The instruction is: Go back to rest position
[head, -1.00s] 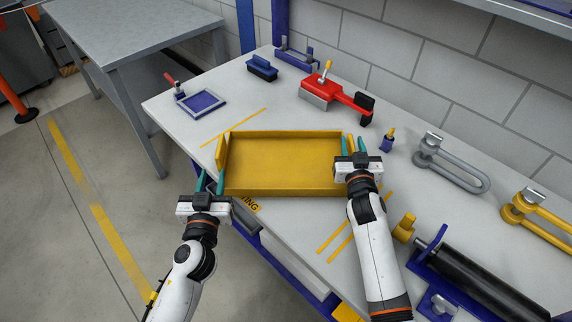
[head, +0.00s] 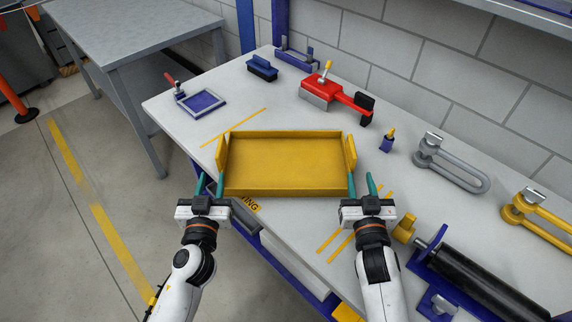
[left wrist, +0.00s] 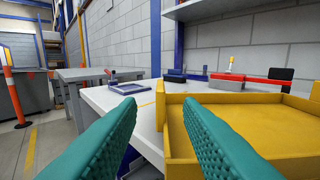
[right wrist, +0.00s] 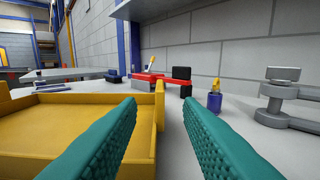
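My left gripper (head: 209,184) is open at the left front corner of the yellow tray (head: 285,193). In the left wrist view its teal fingers (left wrist: 160,130) are apart with nothing gripped between them, and the tray's left wall shows just beyond. My right gripper (head: 362,186) is open at the tray's right front corner. In the right wrist view its fingers (right wrist: 160,130) are apart and empty, with the tray's right wall (right wrist: 160,105) ahead of them. The tray lies flat and empty on the grey workbench (head: 180,135).
Behind the tray are a red clamp tool (head: 335,97), a blue block (head: 262,67) and a blue frame (head: 203,103). A small blue-and-yellow bottle (head: 387,140), grey shackle (head: 450,165), yellow shackle (head: 540,215) and black roller (head: 485,285) stand to the right.

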